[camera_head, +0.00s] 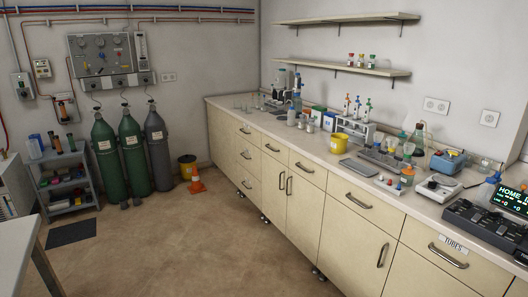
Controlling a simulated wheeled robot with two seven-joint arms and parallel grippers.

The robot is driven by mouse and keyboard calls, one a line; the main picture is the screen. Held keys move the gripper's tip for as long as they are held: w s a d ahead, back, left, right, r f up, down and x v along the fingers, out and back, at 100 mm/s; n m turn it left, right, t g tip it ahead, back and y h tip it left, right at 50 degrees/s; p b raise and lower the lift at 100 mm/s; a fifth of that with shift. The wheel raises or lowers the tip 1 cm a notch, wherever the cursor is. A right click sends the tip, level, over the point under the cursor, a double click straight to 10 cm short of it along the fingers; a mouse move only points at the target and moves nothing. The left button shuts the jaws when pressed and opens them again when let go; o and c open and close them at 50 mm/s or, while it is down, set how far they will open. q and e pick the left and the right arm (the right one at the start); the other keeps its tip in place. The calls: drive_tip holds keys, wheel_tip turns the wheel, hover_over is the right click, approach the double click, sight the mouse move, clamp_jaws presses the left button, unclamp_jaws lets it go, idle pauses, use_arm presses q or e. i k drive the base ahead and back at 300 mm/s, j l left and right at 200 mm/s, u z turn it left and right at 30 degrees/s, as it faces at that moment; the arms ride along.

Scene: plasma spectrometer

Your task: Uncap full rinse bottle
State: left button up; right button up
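Neither of my grippers is in view. No bottle can be surely picked out as the full rinse bottle; labels and fill levels are too small to read. Along the back of the long counter (262,122) stand several small bottles, among them a pale bottle (292,116) near the far end. A small bottle (408,174) with a coloured top stands near the counter's front.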

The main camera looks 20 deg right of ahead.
sight(486, 190)
drive_tip(key=i+l+z, duration=0.1)
drive_tip(key=i+z, duration=0.3)
drive_tip(key=i, duration=0.15)
drive_tip(key=i+z, duration=0.45)
drive_tip(key=i+j+z, duration=0.4)
drive_tip(key=i, duration=0.15)
drive_tip(key=i+l+z, duration=0.1)
drive_tip(key=z, duration=0.35)
drive_tip(key=i+z, duration=0.25)
drive_tip(key=z, duration=0.2)
drive_tip(key=i+z, duration=0.2)
drive_tip(key=z, duration=0.2)
drive_tip(key=i+j+z, duration=0.1)
drive_tip(key=z, duration=0.35)
drive_tip(key=i+j+z, duration=0.2)
drive_tip(key=z, duration=0.25)
drive_tip(key=i+j+z, duration=0.1)
drive_tip(key=z, duration=0.25)
drive_tip(key=i+j+z, duration=0.25)
drive_tip(key=z, duration=0.15)
drive_tip(key=i, duration=0.1)
